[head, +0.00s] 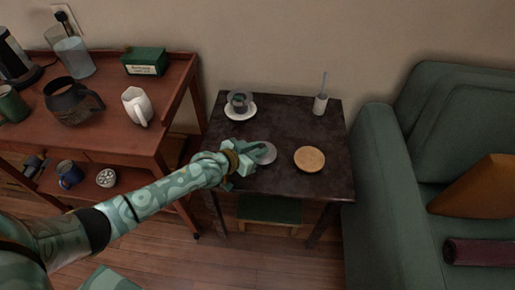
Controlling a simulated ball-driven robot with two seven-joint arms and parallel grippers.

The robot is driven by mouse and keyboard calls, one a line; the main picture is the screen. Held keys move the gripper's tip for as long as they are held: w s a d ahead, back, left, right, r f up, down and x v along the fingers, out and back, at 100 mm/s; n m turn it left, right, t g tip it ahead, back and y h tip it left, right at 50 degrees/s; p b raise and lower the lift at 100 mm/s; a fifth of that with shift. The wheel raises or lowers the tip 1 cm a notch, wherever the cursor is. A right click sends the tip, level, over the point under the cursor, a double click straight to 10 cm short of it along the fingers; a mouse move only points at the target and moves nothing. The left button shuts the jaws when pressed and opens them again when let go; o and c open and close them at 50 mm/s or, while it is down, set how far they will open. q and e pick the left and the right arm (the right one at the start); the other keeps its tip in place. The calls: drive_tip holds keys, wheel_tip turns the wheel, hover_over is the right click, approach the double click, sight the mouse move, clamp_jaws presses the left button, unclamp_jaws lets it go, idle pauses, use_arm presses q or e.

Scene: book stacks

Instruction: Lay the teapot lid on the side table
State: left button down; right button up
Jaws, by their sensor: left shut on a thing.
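The teapot lid (268,153) shows as a small grey disc, partly hidden by my left gripper (257,155). The gripper is shut on it, over the left middle part of the dark side table (325,180). I cannot tell whether the lid touches the tabletop or is held just above it. My right gripper is not in view.
A cup on a white saucer (240,116) stands behind the lid. A round cork mat (310,159) lies to its right. A white holder (320,104) stands at the back right. The front right tabletop is bare. A green armchair (375,160) flanks the table.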

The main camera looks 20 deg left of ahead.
use_arm(q)
drive_tip(key=c, duration=1.3)
unclamp_jaws()
drive_tip(key=shift+f, duration=0.1)
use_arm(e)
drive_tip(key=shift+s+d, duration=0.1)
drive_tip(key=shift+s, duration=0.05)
